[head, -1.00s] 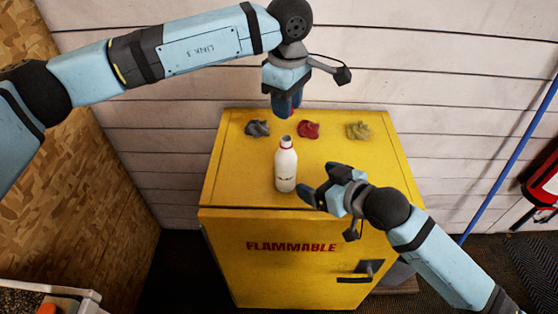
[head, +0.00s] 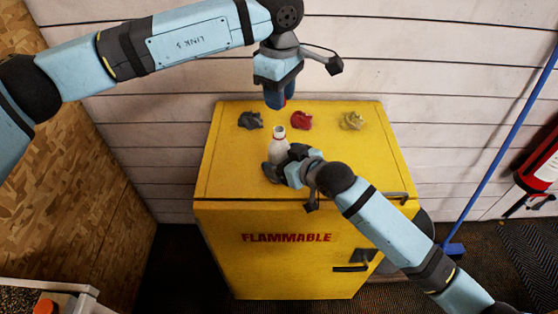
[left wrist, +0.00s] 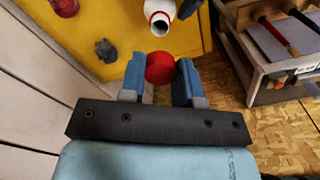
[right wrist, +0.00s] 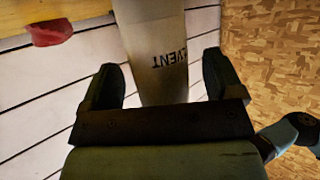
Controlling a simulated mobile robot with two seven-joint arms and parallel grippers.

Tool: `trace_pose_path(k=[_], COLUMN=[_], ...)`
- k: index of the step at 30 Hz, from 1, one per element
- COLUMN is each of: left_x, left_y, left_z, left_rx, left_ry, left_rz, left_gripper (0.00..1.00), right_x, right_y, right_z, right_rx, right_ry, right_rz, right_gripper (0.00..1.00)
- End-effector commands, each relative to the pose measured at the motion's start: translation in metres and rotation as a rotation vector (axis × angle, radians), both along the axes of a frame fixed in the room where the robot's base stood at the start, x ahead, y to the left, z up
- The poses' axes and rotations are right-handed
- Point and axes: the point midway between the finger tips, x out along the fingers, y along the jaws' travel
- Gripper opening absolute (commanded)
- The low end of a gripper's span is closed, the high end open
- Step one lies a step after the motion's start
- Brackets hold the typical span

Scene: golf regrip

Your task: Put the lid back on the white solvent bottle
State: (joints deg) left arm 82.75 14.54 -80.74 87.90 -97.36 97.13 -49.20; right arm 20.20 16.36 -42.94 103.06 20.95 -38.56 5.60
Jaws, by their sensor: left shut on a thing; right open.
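The white solvent bottle (head: 279,144) stands upright and uncapped on the yellow cabinet. Its open mouth with a red ring shows in the left wrist view (left wrist: 160,18). My left gripper (head: 276,104) is shut on the red lid (left wrist: 160,68), above and behind the bottle and apart from it. My right gripper (head: 281,172) is open at the bottle's lower body. In the right wrist view the bottle (right wrist: 158,50) stands between the two spread fingers, its label partly readable. The right gripper hides the lower part of the bottle in the head view.
A dark rag (head: 250,120), a red rag (head: 301,121) and a yellowish rag (head: 351,121) lie along the back of the yellow cabinet (head: 230,180). The left part of its top is clear. A blue pole (head: 500,140) leans at the right.

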Motion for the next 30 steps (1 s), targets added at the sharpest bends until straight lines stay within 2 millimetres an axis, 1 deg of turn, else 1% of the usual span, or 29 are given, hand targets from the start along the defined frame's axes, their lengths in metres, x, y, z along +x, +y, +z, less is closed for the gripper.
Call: trace_pose_path(k=[1,6,15,16,17,18,23,24,25,28,30], left_x=[-0.0001,0.0000,-0.0001,-0.0001,0.0000,0.0000,0.0000,0.0000,0.0000,-0.0001,-0.0003], left_y=[-0.0001,0.0000,-0.0001,-0.0001,0.0000,0.0000,0.0000,0.0000,0.0000,0.0001,0.0001], left_z=[0.0001,0.0001,0.0001,0.0001,0.0001,0.0001,0.0001,0.0001,0.0001,-0.0019,-0.0075], left_rx=[0.000,0.000,0.000,0.000,0.000,0.000,0.000,0.000,0.000,0.001,0.001], left_ry=[0.000,0.000,0.000,0.000,0.000,0.000,0.000,0.000,0.000,0.001,0.002], left_rz=[0.000,0.000,0.000,0.000,0.000,0.000,0.000,0.000,0.000,0.000,0.000], left_gripper=[0.09,0.09,0.09,0.09,0.09,0.09,0.09,0.09,0.09,0.09,0.09], right_x=[0.0041,0.0106,0.0114,0.0114,0.0113,0.0113,0.0113,0.0112,0.0112,0.0112,0.0112], right_y=[0.0034,0.0099,0.0106,0.0106,0.0105,0.0105,0.0105,0.0104,0.0104,0.0104,0.0105], right_z=[-0.0022,-0.0059,-0.0067,-0.0067,-0.0066,-0.0066,-0.0067,-0.0067,-0.0067,-0.0068,-0.0069], right_rx=[-0.001,-0.001,-0.001,-0.001,-0.001,-0.001,-0.001,-0.001,-0.001,-0.001,-0.001], right_ry=[0.000,-0.001,-0.001,-0.001,-0.001,-0.001,0.000,0.000,0.000,0.000,0.000], right_rz=[-0.001,0.000,0.000,0.000,0.000,0.000,0.000,0.000,0.000,0.000,0.000], right_gripper=[0.86,0.86,0.86,0.82,0.75,0.66,0.29,0.20,0.13,0.13,0.13])
